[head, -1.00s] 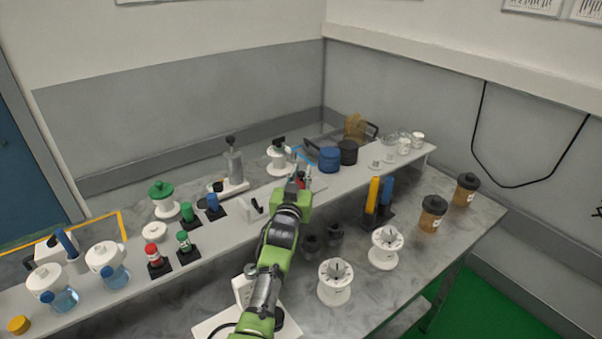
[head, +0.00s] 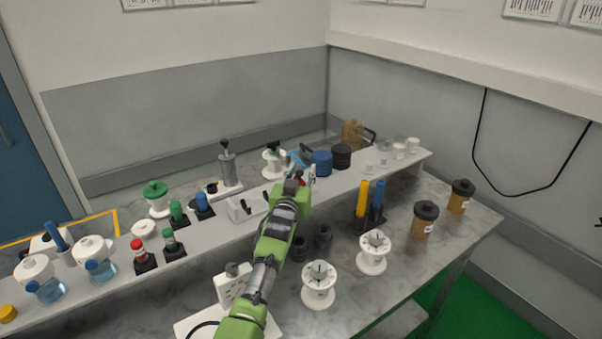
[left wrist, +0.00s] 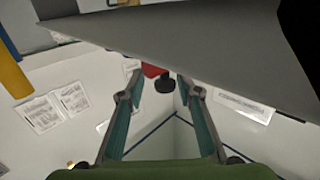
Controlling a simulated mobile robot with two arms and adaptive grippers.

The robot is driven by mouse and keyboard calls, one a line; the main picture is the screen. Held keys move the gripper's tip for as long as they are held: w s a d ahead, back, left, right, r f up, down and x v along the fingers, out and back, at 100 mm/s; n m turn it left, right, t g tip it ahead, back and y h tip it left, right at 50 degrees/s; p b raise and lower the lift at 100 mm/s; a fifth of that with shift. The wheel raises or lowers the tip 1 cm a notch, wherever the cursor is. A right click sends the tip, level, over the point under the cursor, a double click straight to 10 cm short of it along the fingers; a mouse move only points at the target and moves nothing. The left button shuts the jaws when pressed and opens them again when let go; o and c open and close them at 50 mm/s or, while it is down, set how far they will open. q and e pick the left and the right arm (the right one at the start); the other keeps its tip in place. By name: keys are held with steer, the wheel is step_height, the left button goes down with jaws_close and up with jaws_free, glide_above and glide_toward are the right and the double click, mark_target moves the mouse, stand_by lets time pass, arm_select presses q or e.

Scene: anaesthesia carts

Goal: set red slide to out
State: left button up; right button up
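A small red piece (head: 301,181), which looks like the red slide, shows only in part on the long raised shelf (head: 90,295) in the head view, mostly hidden by my left gripper (head: 303,173). In the left wrist view the red piece (left wrist: 152,71) carries a black knob (left wrist: 164,83) and sits at the edge of a grey surface. My left gripper (left wrist: 158,76) is open there, one finger on each side of the red piece and knob. I cannot tell whether a finger touches it. My right gripper is not in view.
A white block with a black lever (head: 240,210) stands left of my gripper. A blue round container (head: 321,163) and a black one (head: 341,156) stand just right and behind. White spools (head: 319,286) and amber jars (head: 425,220) stand on the lower counter.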

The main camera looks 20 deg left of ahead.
arm_select(q)
steer(key=shift+s+a, duration=0.15)
steer(key=shift+s, duration=0.6)
steer(key=s+d, duration=0.1)
steer(key=s, duration=0.9)
steer(key=shift+s+d, duration=0.2)
steer(key=shift+d, duration=0.2)
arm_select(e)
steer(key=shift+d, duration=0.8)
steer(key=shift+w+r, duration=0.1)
